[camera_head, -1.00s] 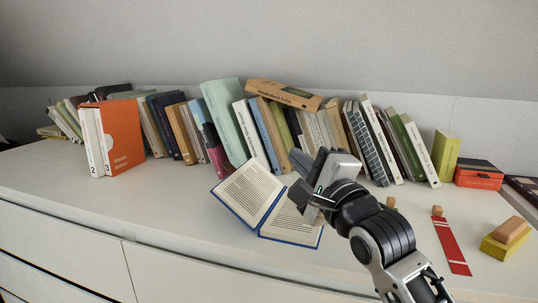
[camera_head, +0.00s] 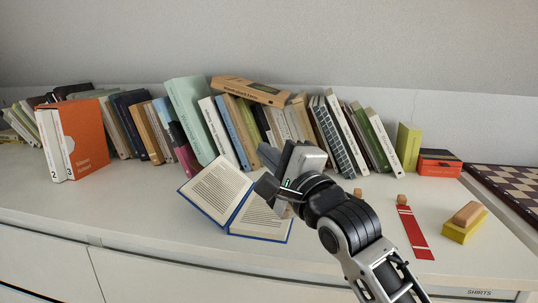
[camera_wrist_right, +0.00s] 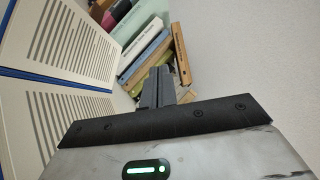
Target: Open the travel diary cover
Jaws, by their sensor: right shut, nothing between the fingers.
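The travel diary (camera_head: 215,192) lies open on the white top, with a blue cover edge and printed pages. Its left half looks tilted up; its right half lies lower, partly hidden by my right gripper (camera_head: 268,175). That gripper is shut and empty, above and beside the right page; I cannot tell whether it touches. In the right wrist view, the open pages of the diary (camera_wrist_right: 62,42) fill the left side, and the shut fingers of the gripper (camera_wrist_right: 158,86) point away from the camera, to the right of the pages. My left gripper is not in view.
A row of leaning books (camera_head: 215,135) stands behind the diary. An orange book box (camera_head: 85,138) is at left. A red strip (camera_head: 415,232), a yellow block (camera_head: 464,230) and a chessboard (camera_head: 510,188) are at right. The white top (camera_head: 110,205) is clear at front left.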

